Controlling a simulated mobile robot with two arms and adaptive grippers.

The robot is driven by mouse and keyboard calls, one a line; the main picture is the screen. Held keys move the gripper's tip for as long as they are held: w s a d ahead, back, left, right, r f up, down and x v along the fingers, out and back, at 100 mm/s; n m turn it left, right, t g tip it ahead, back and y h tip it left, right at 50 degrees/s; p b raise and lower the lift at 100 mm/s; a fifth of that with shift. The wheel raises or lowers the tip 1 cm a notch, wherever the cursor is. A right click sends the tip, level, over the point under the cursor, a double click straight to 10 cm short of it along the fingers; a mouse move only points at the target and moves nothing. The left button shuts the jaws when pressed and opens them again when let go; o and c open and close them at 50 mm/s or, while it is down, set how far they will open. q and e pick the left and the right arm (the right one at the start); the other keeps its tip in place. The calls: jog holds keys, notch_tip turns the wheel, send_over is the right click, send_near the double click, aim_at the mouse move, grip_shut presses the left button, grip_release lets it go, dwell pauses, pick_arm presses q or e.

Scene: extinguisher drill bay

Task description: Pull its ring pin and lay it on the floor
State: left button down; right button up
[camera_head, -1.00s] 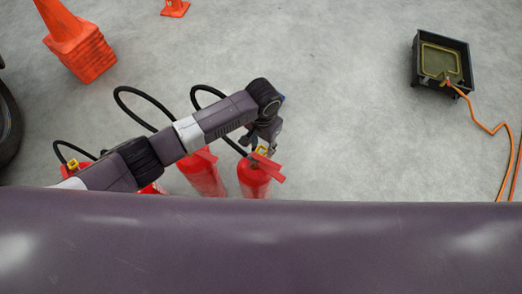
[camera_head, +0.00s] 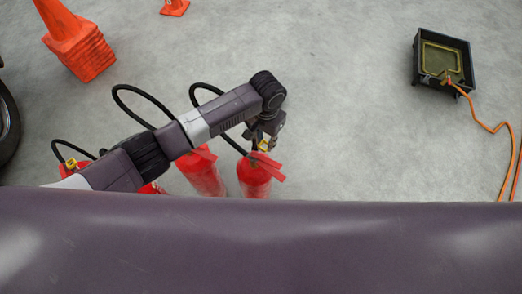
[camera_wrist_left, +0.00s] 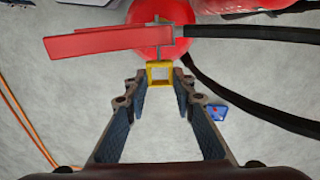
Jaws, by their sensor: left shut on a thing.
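A red extinguisher (camera_head: 254,180) with a red lever and a black hose stands at the middle of the head view; its top also shows in the left wrist view (camera_wrist_left: 196,44). Its yellow square ring (camera_wrist_left: 160,72) is between the fingertips of my left gripper (camera_wrist_left: 160,80), which is shut on it. A thin grey pin runs from the ring up beside the red lever (camera_wrist_left: 100,41). I cannot tell whether the pin is still in the valve. In the head view my left gripper (camera_head: 263,139) is just beyond the extinguisher's top. My right gripper is out of view.
Other red extinguishers (camera_head: 203,176) stand to the left, partly behind my arm. Orange cones (camera_head: 80,50) are at the upper left, with a tire (camera_head: 8,125) below. A black tray (camera_head: 441,58) with an orange hose (camera_head: 492,128) is at the right. Bare floor lies between.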

pick_arm(q)
jog(key=shift+w+d+b, duration=0.5)
jog(key=shift+w+b, duration=0.05)
jog(key=shift+w, duration=0.15)
jog(key=shift+w+d+b, duration=0.5)
jog(key=shift+w, duration=0.15)
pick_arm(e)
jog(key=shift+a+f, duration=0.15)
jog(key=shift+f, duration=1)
pick_arm(q)
jog(key=shift+w+d+f+b, duration=0.1)
jog(key=shift+w+d+b, duration=0.3)
jog(key=shift+w+b, duration=0.2)
jog(key=shift+w+d+b, duration=0.4)
jog(key=shift+w+b, duration=0.05)
jog(key=shift+w, duration=0.2)
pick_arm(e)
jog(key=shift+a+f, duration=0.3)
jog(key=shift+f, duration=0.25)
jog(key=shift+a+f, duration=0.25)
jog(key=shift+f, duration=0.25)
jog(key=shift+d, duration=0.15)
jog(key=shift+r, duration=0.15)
